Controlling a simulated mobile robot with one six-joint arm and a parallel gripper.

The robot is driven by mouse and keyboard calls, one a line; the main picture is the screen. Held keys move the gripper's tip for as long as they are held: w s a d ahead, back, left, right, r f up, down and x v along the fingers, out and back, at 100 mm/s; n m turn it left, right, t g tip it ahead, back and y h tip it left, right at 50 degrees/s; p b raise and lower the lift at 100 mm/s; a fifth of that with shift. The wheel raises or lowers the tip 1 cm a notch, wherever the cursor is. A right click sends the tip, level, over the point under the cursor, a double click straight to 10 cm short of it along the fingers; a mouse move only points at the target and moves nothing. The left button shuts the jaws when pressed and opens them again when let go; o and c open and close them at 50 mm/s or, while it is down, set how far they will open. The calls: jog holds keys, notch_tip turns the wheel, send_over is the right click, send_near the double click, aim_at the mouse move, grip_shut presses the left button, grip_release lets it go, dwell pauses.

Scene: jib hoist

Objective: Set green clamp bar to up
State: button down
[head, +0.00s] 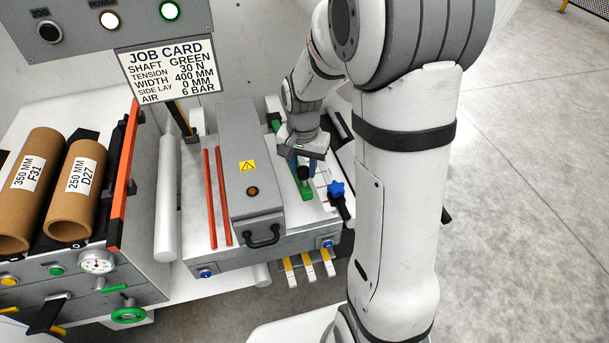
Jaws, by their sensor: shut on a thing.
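The green clamp bar (304,188) lies along the right side of the machine's deck, to the right of a grey box. Its near end shows below my gripper, and a green piece (274,117) shows farther back. My gripper (303,170) points down at the bar and is shut on it, as far as the view shows. The wrist and fingers hide the middle of the bar. I cannot tell the bar's exact height from this view.
A grey box (250,180) with a black handle (262,237) stands left of my gripper. A blue star knob (336,188) is close on the right. Red bars (217,197), a white roller (166,200) and a job card (170,70) are farther left. Open floor (530,200) lies right.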

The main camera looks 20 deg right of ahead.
jog(key=shift+w+r, duration=0.45)
jog(key=shift+r, duration=0.2)
